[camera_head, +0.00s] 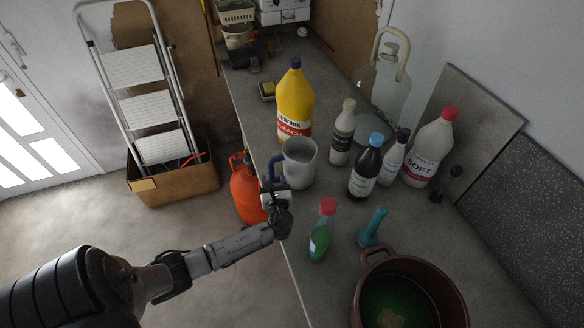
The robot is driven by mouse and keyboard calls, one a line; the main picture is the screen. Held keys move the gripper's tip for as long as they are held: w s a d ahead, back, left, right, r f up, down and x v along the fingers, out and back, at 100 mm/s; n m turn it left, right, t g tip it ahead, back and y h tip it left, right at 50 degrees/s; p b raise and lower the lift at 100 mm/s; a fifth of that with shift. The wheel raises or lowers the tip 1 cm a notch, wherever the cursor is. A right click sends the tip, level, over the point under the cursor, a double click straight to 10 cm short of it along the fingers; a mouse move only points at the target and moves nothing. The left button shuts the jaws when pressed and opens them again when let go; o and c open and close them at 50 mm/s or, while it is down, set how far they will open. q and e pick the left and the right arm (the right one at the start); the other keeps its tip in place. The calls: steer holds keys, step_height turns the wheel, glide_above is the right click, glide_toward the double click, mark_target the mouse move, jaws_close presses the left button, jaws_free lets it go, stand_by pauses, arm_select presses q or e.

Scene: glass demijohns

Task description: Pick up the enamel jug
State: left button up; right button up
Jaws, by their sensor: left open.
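The enamel jug (301,164) is pale grey-white with a dark blue handle on its left side. It stands upright on the grey bench near the left edge. My left gripper (273,186) is open, close to the jug's handle, at its lower left. I cannot tell whether the fingers are around the handle or just short of it. My right gripper does not show.
A yellow bleach bottle (295,105) stands right behind the jug. Several bottles, including a black one (365,170), stand to its right. A green bottle with a red cap (320,235) and a brown pot (408,290) stand nearer. An orange canister (246,190) is beside the bench.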

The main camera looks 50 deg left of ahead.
arm_select(q)
steer(key=shift+f+x, duration=0.2)
steer(key=shift+x, duration=1.3)
steer(key=shift+f+x, duration=0.2)
steer(key=shift+x, duration=1.25)
steer(key=shift+s, duration=0.15)
jaws_close()
steer(key=shift+r, duration=0.15)
